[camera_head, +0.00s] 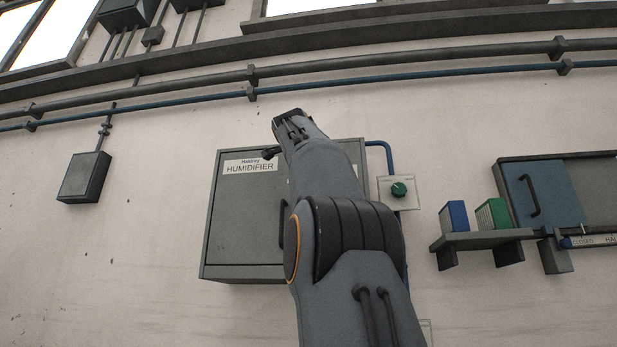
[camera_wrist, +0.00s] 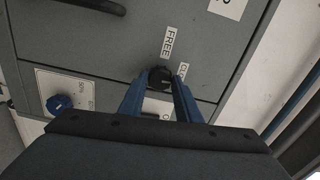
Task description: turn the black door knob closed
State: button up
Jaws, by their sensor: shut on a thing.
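A label reading FREE (camera_wrist: 168,42) is just above the knob, and a second label starting with CL (camera_wrist: 183,71) is partly covered by the right finger. The exact angle of the knob is hard to read. In the head view my arm covers part of the grey humidifier cabinet (camera_head: 243,225), and the fingers are hidden there.
In the wrist view a dark blue knob (camera_wrist: 60,102) sits on a pale plate to the left, and a dark handle (camera_wrist: 98,4) shows at the top. In the head view a green knob (camera_head: 398,189) is beside the cabinet, with a shelf (camera_head: 470,240) further right.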

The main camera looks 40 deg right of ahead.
jog(key=shift+m, duration=0.5)
jog(key=o, duration=1.1)
jog(key=shift+c, duration=0.2)
jog(key=shift+a, duration=0.1)
jog(key=b+v, duration=0.3)
jog(key=v, duration=0.4)
jog(key=shift+s+a+b, duration=0.2)
jog(key=shift+s+b, duration=0.05)
jog(key=shift+b, duration=0.15)
